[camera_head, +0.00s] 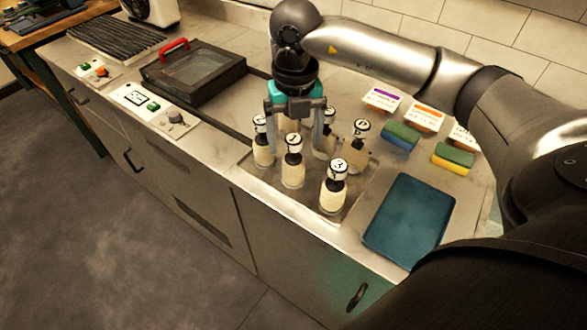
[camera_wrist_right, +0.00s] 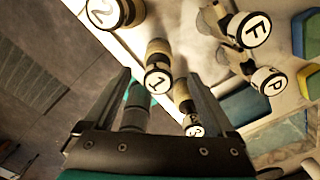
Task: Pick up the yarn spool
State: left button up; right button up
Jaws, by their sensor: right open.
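Several cream spool-like pieces with dark necks and round labelled tops stand upright on a tray (camera_head: 322,207). One marked 3 (camera_head: 333,199) is at the front, one (camera_head: 292,174) is left of it, and one marked P (camera_head: 354,147) is at the back right. I cannot tell which is the yarn spool. My right gripper (camera_head: 296,145) points down among them, open, its fingers apart. In the wrist view, the piece marked 1 (camera_wrist_right: 158,62) shows just beyond the finger gap, with others marked 2 (camera_wrist_right: 110,12) and F (camera_wrist_right: 250,30). My left gripper is out of view.
A blue tray (camera_head: 409,221) lies to the right. Colored blocks (camera_head: 401,134) and small label cards (camera_head: 383,98) stand behind it. A dark box with a glass lid (camera_head: 196,74) and control panels (camera_head: 160,110) are on the left. The counter's front edge is close to the pieces.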

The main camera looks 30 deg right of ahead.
aim_at(293, 157)
notch_tip(293, 157, down, 5)
jog(key=shift+w+a+r, duration=0.1)
grip_shut()
dwell(0.8)
